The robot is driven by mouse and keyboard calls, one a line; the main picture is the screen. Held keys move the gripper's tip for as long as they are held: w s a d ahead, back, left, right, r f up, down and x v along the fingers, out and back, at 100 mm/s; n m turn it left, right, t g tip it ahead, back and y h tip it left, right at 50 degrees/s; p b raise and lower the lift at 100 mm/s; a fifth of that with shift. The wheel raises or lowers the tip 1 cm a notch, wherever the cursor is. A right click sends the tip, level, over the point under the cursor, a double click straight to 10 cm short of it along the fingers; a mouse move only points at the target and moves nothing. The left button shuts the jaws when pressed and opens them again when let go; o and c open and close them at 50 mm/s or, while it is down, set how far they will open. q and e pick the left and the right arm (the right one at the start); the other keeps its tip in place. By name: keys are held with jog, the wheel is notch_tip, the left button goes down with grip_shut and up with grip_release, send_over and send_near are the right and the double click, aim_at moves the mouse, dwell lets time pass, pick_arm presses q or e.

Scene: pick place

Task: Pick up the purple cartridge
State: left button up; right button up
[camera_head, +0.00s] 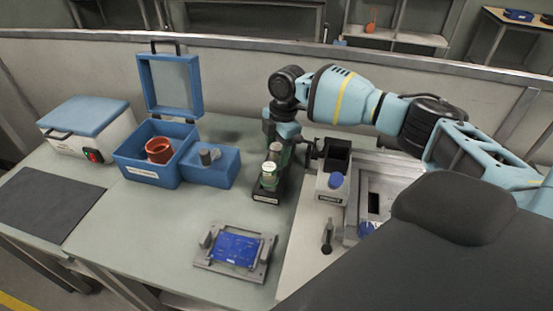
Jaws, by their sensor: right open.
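I cannot make out a clearly purple cartridge; it may be hidden or too small to tell. A black holder (268,196) carries green cylinders with pale tops (269,174) near the table's middle. My right gripper (297,152) reaches down just behind and right of this holder. It is open, and its fingers are small and partly hidden. A blue round cap (336,181) sits on a grey box (331,196) to the right of the gripper. My left gripper is not in view.
A blue open case (148,171) with a red ring (159,150) stands left, beside a blue block (211,172). A white box with blue lid (88,113) is farther left. A grey fixture with a blue plate (236,249) lies in front. Table between them is clear.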

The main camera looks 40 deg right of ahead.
jog(key=shift+f, duration=0.15)
jog(key=c, duration=1.2)
jog(key=shift+c, duration=0.2)
notch_tip(320, 180, up, 10)
jog(key=shift+r, duration=0.1)
jog(key=shift+a, duration=0.15)
